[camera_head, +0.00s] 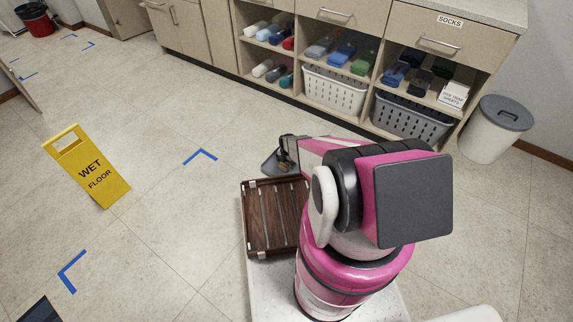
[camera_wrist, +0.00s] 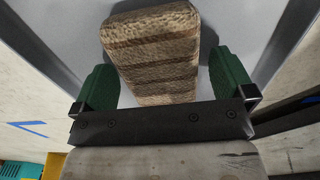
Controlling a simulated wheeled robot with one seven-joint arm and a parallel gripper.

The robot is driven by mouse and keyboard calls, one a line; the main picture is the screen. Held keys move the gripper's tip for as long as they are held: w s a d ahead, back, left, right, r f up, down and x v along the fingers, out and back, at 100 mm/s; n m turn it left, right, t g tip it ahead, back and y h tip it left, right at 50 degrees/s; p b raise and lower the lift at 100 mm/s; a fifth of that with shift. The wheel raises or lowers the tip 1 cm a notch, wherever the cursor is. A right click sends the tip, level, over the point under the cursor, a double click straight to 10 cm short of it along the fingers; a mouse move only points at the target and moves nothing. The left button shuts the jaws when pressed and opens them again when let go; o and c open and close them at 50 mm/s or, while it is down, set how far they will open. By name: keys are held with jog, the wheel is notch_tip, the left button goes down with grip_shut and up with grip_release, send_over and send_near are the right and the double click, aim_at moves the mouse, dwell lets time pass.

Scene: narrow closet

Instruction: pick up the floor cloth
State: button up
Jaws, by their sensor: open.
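A brown, striped, coarse-textured block that looks like the folded floor cloth (camera_wrist: 152,45) shows in the wrist view, on a light grey surface (camera_wrist: 75,20). My gripper (camera_wrist: 166,78) is open, with one green finger on each side of the cloth. Narrow gaps show beside it, and contact with the fingers cannot be made out. In the head view my gripper (camera_head: 287,150) is small and partly hidden by my arm, over a grey tray-like thing (camera_head: 270,166). The cloth cannot be told apart there.
A brown slatted crate (camera_head: 249,225) is close below my gripper in the head view. Shelves with socks and baskets (camera_head: 335,90) stand behind. A lidded bin (camera_head: 490,135) stands at right. A yellow wet-floor sign (camera_head: 88,168) stands at left, with open floor around blue corner marks.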

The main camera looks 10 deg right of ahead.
jog(key=c, duration=1)
jog(key=shift+o, duration=0.2)
jog(key=shift+r, duration=0.1)
jog(key=shift+r, duration=0.45)
notch_tip(320, 180, up, 4)
jog(key=shift+w+f, duration=0.1)
jog(key=shift+f, duration=0.15)
jog(key=w+a+r, duration=0.1)
jog(key=w+r, duration=0.5)
jog(key=w, duration=0.5)
jog(key=shift+w+r, duration=0.2)
jog(key=shift+w, duration=0.05)
jog(key=shift+a, duration=0.1)
